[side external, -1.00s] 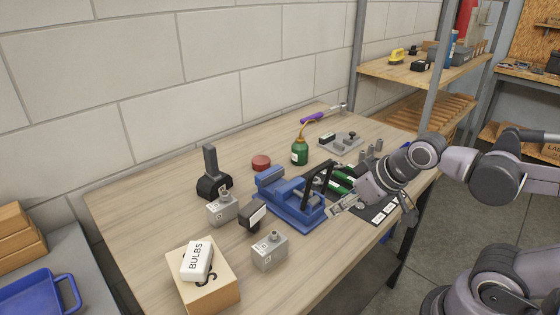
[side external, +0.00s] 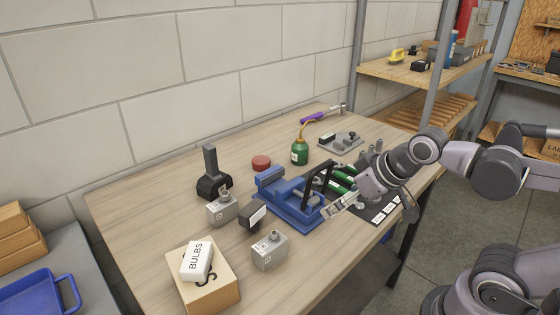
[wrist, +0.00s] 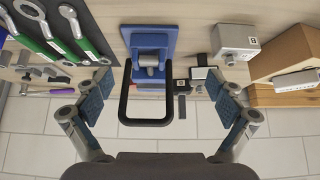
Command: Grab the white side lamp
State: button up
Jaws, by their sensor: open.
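A small lamp with a white face and a black mount (side external: 257,216) stands on the bench, left of the blue vise (side external: 292,205). It seems to be the white-faced block (wrist: 203,73) right of the vise in the wrist view. A black loop-shaped frame (side external: 319,178) rises at the vise; in the wrist view it (wrist: 123,104) lies between my fingers. My gripper (side external: 341,205) is open, just right of the vise and across it from the lamp. In the wrist view my gripper (wrist: 160,108) has its fingers wide apart, with nothing clamped.
Two grey metal boxes (side external: 270,250) (side external: 222,208) flank the lamp. A white BULBS box (side external: 197,261) sits on a cardboard box (side external: 212,286) at the front. Green-handled wrenches (wrist: 35,22) lie on a dark mat. A green oil can (side external: 299,153) stands behind the vise.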

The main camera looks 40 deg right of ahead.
notch_tip(320, 180, up, 7)
jog(key=n+g+y, duration=0.1)
jog(key=n+g, duration=0.1)
jog(key=g, duration=0.1)
send_over(254, 208)
jog(key=s, duration=0.3)
jog(key=shift+s+d+f+x, duration=0.2)
jog(key=shift+s+x, duration=0.1)
jog(key=shift+x, duration=2.3)
jog(key=shift+s+d+f+x, duration=0.1)
jog(key=shift+s+d+x, duration=0.2)
jog(key=shift+x, duration=2.25)
jog(key=shift+s+d+f+x, duration=0.15)
jog(key=shift+s+x, duration=0.1)
jog(key=shift+x, duration=2.35)
jog(key=shift+r, duration=0.1)
jog(key=c, duration=1.4)
